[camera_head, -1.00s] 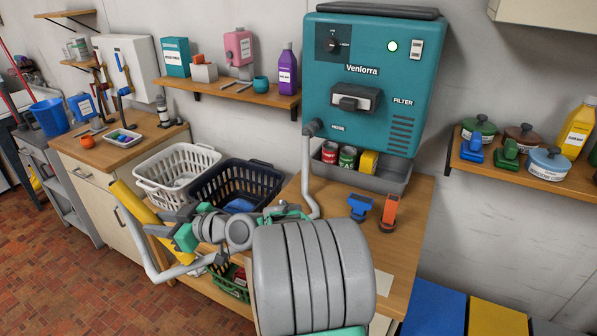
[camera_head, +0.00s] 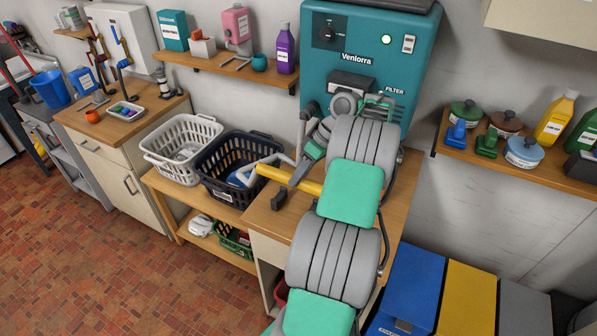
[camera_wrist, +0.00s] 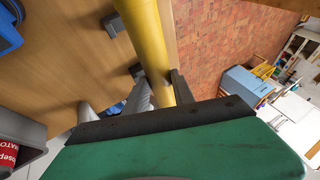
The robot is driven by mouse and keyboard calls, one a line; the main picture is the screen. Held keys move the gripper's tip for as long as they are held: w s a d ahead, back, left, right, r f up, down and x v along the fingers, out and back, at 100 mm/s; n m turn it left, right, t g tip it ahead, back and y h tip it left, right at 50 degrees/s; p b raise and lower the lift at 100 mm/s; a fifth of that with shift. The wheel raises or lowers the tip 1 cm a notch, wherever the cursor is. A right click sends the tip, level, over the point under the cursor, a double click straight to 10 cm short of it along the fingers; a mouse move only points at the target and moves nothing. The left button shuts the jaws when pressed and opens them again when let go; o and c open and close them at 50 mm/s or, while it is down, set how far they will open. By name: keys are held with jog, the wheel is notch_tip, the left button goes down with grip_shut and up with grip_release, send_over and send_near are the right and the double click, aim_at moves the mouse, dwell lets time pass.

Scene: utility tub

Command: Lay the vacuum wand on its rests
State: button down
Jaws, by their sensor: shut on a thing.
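The vacuum wand (camera_head: 290,179) is a yellow tube with a grey bent end near the dark basket. It lies across the picture over the bench, close to the front edge. My gripper (camera_wrist: 163,92) is shut on the yellow tube, which also runs down from the top of the wrist view (camera_wrist: 150,40). My own arm hides the gripper and part of the wand in the head view. Dark blocks that look like the rests stand on the bench, one left of the tube (camera_wrist: 113,25) and one beside it (camera_wrist: 137,70). Contact between wand and rests cannot be told.
The teal Venlorra machine (camera_head: 375,55) stands behind my arm. A dark basket (camera_head: 240,165) and a white basket (camera_head: 180,150) sit left of the bench (camera_head: 265,222). A shelf (camera_head: 500,165) with pots and bottles is at right. Blue and yellow bins (camera_head: 410,290) stand below it.

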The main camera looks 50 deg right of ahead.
jog(key=shift+f+b, duration=3.4)
jog(key=shift+f, duration=0.6)
jog(key=c, duration=1)
grip_release()
